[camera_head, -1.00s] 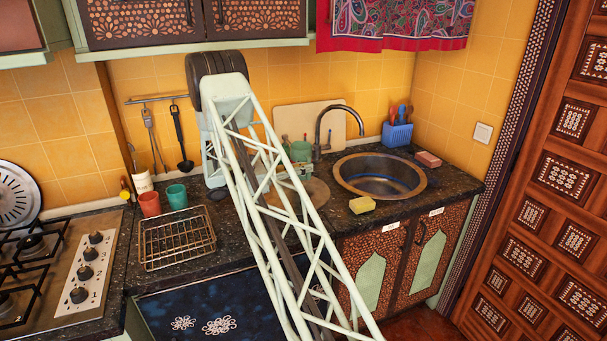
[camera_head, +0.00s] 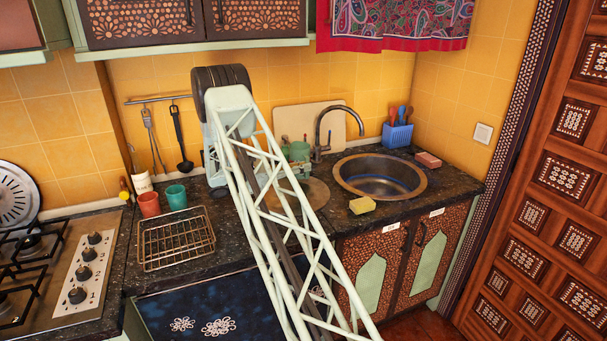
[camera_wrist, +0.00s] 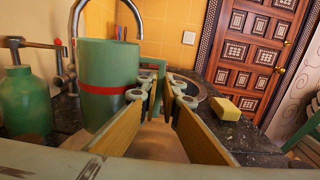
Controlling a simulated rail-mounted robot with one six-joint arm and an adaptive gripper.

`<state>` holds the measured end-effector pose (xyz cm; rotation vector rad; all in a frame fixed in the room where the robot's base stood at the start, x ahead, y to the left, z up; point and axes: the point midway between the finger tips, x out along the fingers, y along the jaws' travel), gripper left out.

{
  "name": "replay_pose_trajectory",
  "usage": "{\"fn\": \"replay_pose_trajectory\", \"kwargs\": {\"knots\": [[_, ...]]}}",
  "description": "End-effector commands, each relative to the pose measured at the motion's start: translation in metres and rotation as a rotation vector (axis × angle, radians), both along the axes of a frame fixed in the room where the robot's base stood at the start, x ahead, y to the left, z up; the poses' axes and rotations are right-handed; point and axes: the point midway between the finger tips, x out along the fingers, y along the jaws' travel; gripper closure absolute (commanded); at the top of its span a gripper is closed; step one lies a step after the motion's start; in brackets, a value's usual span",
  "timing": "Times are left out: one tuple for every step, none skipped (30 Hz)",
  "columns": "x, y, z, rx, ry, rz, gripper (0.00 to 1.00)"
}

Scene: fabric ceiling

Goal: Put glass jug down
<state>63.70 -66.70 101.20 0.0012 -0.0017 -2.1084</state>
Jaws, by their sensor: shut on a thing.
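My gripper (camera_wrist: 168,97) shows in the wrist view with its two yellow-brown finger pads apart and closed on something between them. The gripper is low over the dark countertop (camera_head: 355,221), left of the sink (camera_head: 379,178). Whether the jug touches the counter cannot be told.
A yellow sponge (camera_head: 362,205) lies by the sink. A wire rack (camera_head: 176,243), red cup (camera_head: 149,204) and teal cup (camera_head: 176,197) are farther left. The faucet (camera_head: 332,128) rises behind.

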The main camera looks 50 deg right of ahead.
Motion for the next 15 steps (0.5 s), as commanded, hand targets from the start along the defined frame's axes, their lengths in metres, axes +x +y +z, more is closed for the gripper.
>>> {"fn": "replay_pose_trajectory", "kwargs": {"knots": [[0.0, 0.0, -0.008, 0.001, 0.001, 0.0, 1.0], [0.0, 0.0, -0.011, 0.001, 0.001, 0.0, 1.0], [0.0, 0.0, -0.015, 0.001, 0.001, 0.0, 1.0], [0.0, 0.0, -0.017, 0.001, 0.001, 0.0, 1.0], [0.0, 0.0, -0.019, 0.0, 0.0, 0.0, 1.0], [0.0, 0.0, -0.021, 0.0, 0.0, 0.0, 1.0], [0.0, 0.0, -0.022, 0.0, 0.0, 0.0, 1.0], [0.0, 0.0, -0.022, 0.0, 0.0, 0.0, 1.0], [0.0, 0.0, -0.023, -0.001, -0.001, 0.0, 1.0], [0.0, 0.0, -0.023, -0.001, -0.001, 0.0, 1.0], [0.0, 0.0, -0.023, -0.001, -0.001, 0.0, 1.0], [0.0, 0.0, -0.023, -0.001, -0.001, 0.0, 1.0], [0.0, 0.0, -0.022, -0.001, -0.001, 0.0, 1.0], [0.0, 0.0, -0.022, -0.001, -0.001, 0.0, 1.0], [0.0, 0.0, -0.022, -0.001, -0.001, 0.0, 1.0]]}}
